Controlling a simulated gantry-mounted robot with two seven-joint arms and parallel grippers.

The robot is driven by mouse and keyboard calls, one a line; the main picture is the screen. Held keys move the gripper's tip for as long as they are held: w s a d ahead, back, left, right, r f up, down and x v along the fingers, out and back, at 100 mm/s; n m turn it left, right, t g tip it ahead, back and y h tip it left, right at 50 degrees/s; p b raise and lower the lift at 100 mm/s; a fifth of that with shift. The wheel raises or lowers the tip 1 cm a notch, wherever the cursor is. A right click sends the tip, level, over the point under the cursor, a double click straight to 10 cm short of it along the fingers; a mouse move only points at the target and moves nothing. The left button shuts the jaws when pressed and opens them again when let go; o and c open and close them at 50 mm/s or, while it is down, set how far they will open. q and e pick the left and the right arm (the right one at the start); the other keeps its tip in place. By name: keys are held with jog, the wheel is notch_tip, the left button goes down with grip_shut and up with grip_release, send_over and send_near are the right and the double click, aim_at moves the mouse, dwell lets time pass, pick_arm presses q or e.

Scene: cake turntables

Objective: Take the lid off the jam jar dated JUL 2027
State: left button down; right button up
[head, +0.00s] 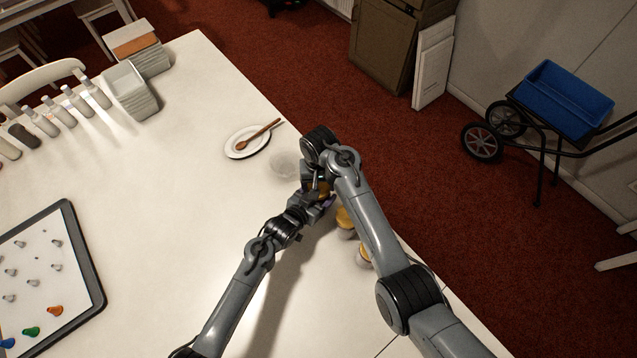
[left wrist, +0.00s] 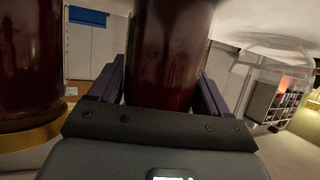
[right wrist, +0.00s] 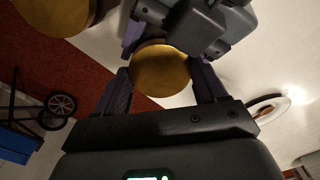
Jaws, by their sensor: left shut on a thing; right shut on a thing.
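A jam jar (left wrist: 172,50) full of dark red jam is between the fingers of my left gripper (left wrist: 158,95), which is shut on its glass. Its gold lid (right wrist: 160,70) is between the fingers of my right gripper (right wrist: 163,88), which is shut on it from above. In the head view my left gripper (head: 318,206) and right gripper (head: 316,188) meet at this jar, mostly hidden by my arms. I cannot tell whether the lid is loose. No date label is readable.
Two other gold-lidded jars, a farther one (head: 345,218) and a nearer one (head: 363,254), stand close by at the table's right edge. A clear glass dish (head: 284,164) and a white plate (head: 236,150) with a wooden spoon (head: 260,133) lie beyond. The table's middle is clear.

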jog(key=o, duration=1.1)
pick_arm(q)
jog(key=shift+d, duration=0.1)
pick_arm(e)
jog(key=shift+o, duration=0.3)
jog(key=shift+a+r, duration=0.1)
jog(key=shift+r, duration=2.15)
jog(key=shift+c, duration=0.4)
notch_tip(320, 180, up, 3)
jog(key=shift+r+m, duration=0.15)
jog(key=shift+m, duration=0.85)
jog(key=shift+d+f, duration=0.2)
jog(key=shift+f, duration=3.75)
